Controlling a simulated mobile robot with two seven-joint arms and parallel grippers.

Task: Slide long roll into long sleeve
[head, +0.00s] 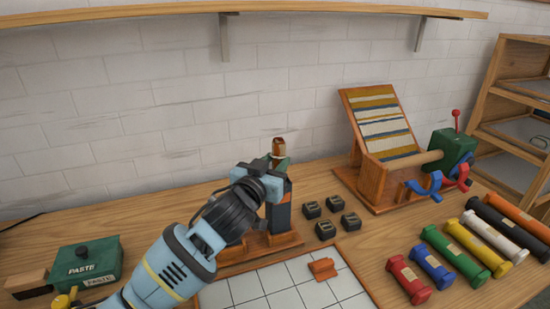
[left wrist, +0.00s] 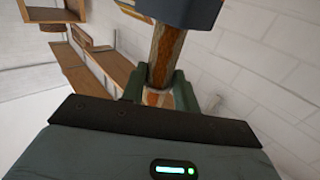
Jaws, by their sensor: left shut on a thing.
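My left gripper (head: 278,163) is shut on a brown, patterned roll (head: 279,147), whose top end shows above the fingers in the head view. In the left wrist view the green fingers (left wrist: 160,92) close on both sides of the roll (left wrist: 166,50). A dark upright sleeve with an orange band (head: 280,212) stands on a wooden base right below the gripper, partly hidden by my arm. In the wrist view the roll meets a dark blue-grey block (left wrist: 185,10); I cannot tell whether it is inside it or behind it. My right gripper is not in view.
Several coloured rolls (head: 455,252) lie in a row at the right. A wooden rack with striped cloth (head: 380,115) and a green crank box (head: 452,148) stand behind. Small black blocks (head: 325,229), a white tiled mat (head: 290,285) and a green paste box (head: 90,262) are nearby.

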